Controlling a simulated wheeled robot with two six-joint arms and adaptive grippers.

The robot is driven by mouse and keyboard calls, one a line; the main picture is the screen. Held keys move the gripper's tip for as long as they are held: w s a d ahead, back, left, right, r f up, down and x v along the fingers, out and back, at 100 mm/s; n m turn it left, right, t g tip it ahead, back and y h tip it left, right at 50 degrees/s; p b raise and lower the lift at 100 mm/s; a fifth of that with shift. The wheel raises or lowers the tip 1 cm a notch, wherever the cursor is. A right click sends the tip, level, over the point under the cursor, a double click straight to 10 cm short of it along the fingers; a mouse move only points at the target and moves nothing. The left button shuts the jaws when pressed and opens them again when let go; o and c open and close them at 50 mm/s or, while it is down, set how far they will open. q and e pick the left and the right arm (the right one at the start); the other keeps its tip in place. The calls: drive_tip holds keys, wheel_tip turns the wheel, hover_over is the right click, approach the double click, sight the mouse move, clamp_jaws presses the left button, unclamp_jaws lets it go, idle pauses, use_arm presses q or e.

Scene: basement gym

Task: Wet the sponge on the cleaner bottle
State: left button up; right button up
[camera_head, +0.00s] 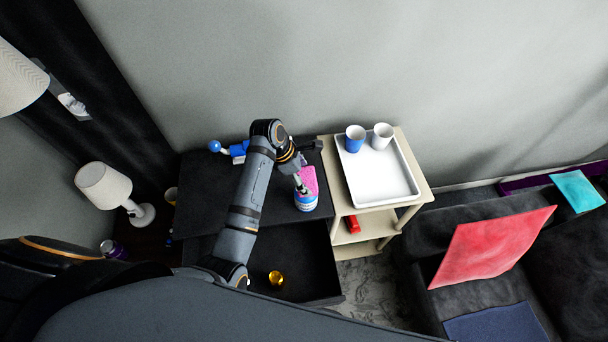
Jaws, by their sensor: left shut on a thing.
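My left arm reaches from the bottom left over a dark cabinet (203,185). Its gripper (303,187) is shut on a pink sponge (309,176). The cleaner bottle (307,204), white and blue, stands near the cabinet's right front edge. The sponge is at the top of the bottle and hides it in part; I cannot tell whether they touch. My right gripper is not in view.
A blue-and-white object (233,150) lies at the cabinet's back. An open drawer below holds a yellow item (276,278). On the right, a cream cart (411,150) bears a white tray (362,190) with a blue cup (355,138) and a white cup (382,136).

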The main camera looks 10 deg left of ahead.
sight(304, 179)
use_arm(q)
drive_tip(key=shift+f, duration=0.7)
idle(0.4)
idle(0.4)
drive_tip(key=shift+r, duration=3.55)
drive_tip(key=shift+s+f, duration=0.1)
